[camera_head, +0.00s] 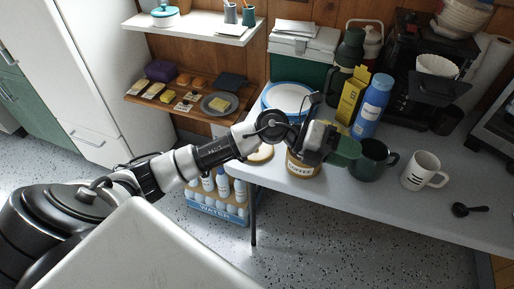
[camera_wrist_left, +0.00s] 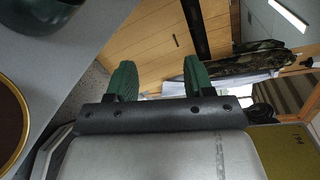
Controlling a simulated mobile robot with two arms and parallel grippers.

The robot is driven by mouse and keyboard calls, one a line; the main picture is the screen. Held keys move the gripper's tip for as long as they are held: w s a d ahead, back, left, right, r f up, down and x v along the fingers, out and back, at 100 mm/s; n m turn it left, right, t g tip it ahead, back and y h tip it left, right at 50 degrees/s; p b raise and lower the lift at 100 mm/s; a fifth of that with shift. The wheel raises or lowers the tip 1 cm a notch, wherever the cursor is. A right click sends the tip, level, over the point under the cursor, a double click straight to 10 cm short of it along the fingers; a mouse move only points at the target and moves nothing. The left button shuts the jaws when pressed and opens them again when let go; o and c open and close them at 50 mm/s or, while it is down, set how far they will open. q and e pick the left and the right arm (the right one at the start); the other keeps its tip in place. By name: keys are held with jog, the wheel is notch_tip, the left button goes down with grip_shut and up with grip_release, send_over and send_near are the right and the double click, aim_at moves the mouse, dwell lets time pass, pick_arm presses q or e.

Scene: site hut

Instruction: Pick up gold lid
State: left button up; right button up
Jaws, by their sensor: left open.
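A pale round disc with a gold edge, likely the gold lid (camera_head: 260,155), lies at the table's front left edge, partly behind my left arm. Beside it stands the jar labelled COFFEE (camera_head: 301,168), its top partly hidden by my wrist. My left gripper (camera_head: 346,149) is above the table, to the right of the jar and beside the dark green mug (camera_head: 374,160). In the left wrist view the green fingers of the left gripper (camera_wrist_left: 158,78) are apart with nothing between them. A brown round opening with a gold rim (camera_wrist_left: 12,125) shows at the left there. My right gripper is not in view.
A white mug (camera_head: 421,170) and a black scoop (camera_head: 468,209) are on the right of the table (camera_head: 400,208). A blue bottle (camera_head: 372,105), yellow box (camera_head: 351,95) and plates (camera_head: 288,97) stand behind. Water bottles (camera_head: 218,197) are below the table's left end.

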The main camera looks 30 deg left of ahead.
pick_arm(q)
jog(key=w+a+f+m+g+y, duration=0.1)
jog(key=a+y, duration=0.2)
jog(key=a, duration=0.1)
jog(key=w+a+f+g+y, duration=0.1)
jog(key=a+f+y, duration=0.1)
jog(key=a+y, duration=0.1)
jog(key=w+a+f+m+g+y, duration=0.1)
jog(key=a+y, duration=0.2)
jog(key=a, duration=0.1)
jog(key=shift+a+f+m, duration=0.3)
jog(key=shift+a, duration=0.05)
jog(key=a+r+n+g+y, duration=0.15)
jog(key=a+y, duration=0.45)
jog(key=a, duration=0.7)
jog(key=shift+y, duration=0.3)
jog(key=f, duration=0.4)
jog(key=shift+w+f, duration=0.2)
notch_tip(320, 180, down, 6)
jog(key=shift+s+d+r, duration=0.1)
jog(key=shift+s+r, duration=0.05)
jog(key=shift+r, duration=0.05)
grip_shut()
